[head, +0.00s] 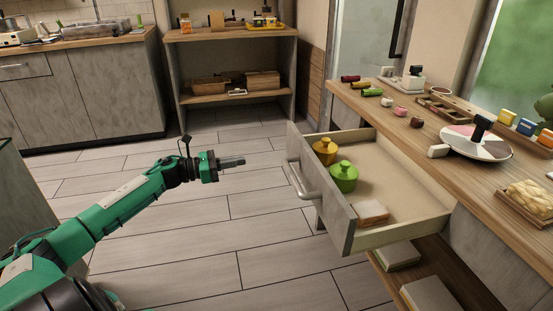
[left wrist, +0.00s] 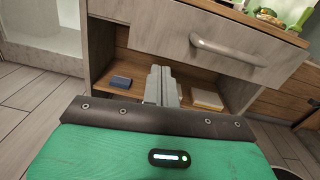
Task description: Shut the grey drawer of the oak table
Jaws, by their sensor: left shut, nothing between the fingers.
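The grey drawer (head: 352,195) of the oak table (head: 420,135) stands pulled far out in the head view. Its curved metal handle (head: 303,183) is on the front. Inside are a yellow lidded pot (head: 325,151), a green lidded pot (head: 343,177) and a bread-like slab (head: 370,212). My left gripper (head: 238,161) is shut and empty, in the air to the left of the drawer front, apart from it. In the left wrist view the shut fingers (left wrist: 161,85) point toward the table, with the drawer front (left wrist: 180,30) and handle (left wrist: 225,48) above and to the right. My right gripper is not in view.
Boxes (head: 397,255) lie on the lower shelf. A shelf unit (head: 235,60) and grey cabinets (head: 90,90) stand at the back. The floor (head: 220,230) before the drawer is clear.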

